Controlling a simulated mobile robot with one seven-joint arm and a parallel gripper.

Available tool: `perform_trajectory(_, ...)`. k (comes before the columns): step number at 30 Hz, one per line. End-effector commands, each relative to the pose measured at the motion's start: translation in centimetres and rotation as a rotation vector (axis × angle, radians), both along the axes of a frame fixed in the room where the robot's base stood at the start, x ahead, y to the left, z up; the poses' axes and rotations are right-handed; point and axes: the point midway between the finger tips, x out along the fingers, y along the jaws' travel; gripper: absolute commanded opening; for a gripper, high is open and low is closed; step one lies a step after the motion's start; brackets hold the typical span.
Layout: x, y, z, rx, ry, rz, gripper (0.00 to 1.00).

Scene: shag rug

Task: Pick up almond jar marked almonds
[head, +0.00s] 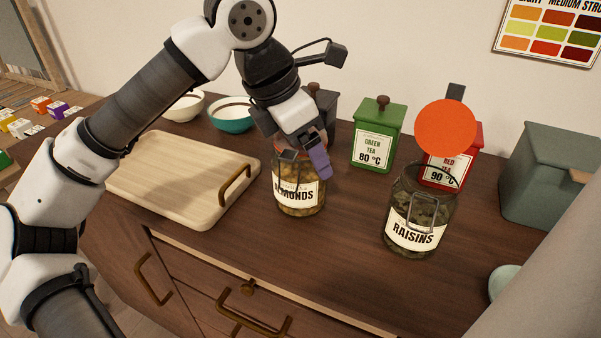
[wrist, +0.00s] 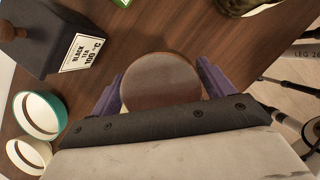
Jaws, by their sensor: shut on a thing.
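The almond jar (head: 299,195) is glass with a pale label reading "ALMONDS", partly covered at its left edge. It stands upright on the wooden cabinet top, between the cutting board and the raisins jar. My gripper (head: 303,160) comes down from above and is shut on the upper part of the jar. In the wrist view the jar's round brown top (wrist: 160,80) sits between the two purple fingers of my gripper (wrist: 160,88). Whether the jar's base touches the cabinet top is hard to tell.
The raisins jar (head: 419,215) stands to the right, with an orange-red disc (head: 445,128) above it. Behind are a green tea tin (head: 376,140), a red tea tin (head: 452,168) and a black tea tin (wrist: 62,50). A cutting board (head: 180,175) lies left. A grey-green box (head: 555,175) stands right.

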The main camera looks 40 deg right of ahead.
Motion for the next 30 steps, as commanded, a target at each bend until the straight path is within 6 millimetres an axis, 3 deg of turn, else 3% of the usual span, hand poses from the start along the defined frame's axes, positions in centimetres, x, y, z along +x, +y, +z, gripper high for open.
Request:
perform_trajectory(1, 0.0, 0.0, 0.0, 0.000, 0.000, 0.000, 0.29)
perform_trajectory(6, 0.0, 0.0, 0.1, -0.002, -0.001, 0.000, 0.09)
perform_trajectory(17, 0.0, 0.0, 0.6, -0.002, -0.002, 0.001, 0.09)
perform_trajectory(23, 0.0, 0.0, 2.7, -0.003, -0.002, 0.001, 0.09)
perform_trajectory(30, 0.0, -0.1, 7.7, -0.004, -0.003, 0.002, 0.09)
